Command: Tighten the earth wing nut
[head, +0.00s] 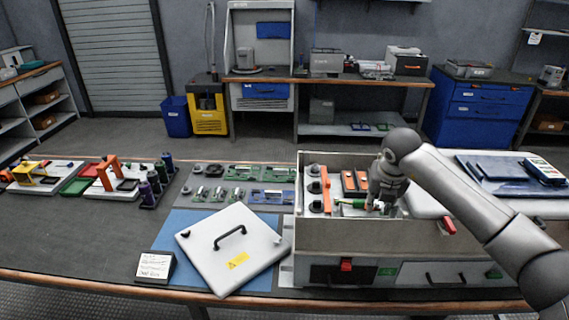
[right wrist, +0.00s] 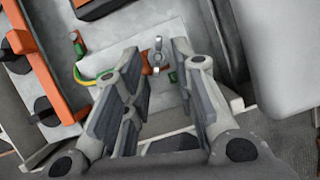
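The earth wing nut (right wrist: 158,54) is a small metal nut with wings on a pale plate (right wrist: 150,38) inside the open cabinet (head: 345,238). It shows in the right wrist view, just beyond and between my right gripper's (right wrist: 156,66) fingertips. The fingers are open on either side and hold nothing; contact cannot be told. In the head view my right gripper (head: 381,207) points down into the cabinet and hides the nut. A green-yellow earth lead (right wrist: 90,78) lies left of the gripper; it also shows in the head view (head: 349,203). My left gripper is not in view.
Orange bars (head: 326,189) and black terminals stand left in the cabinet, and its walls surround the gripper. A white cover (head: 232,250) with a handle lies on the blue mat (head: 179,232). Parts trays (head: 240,172) stand behind it.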

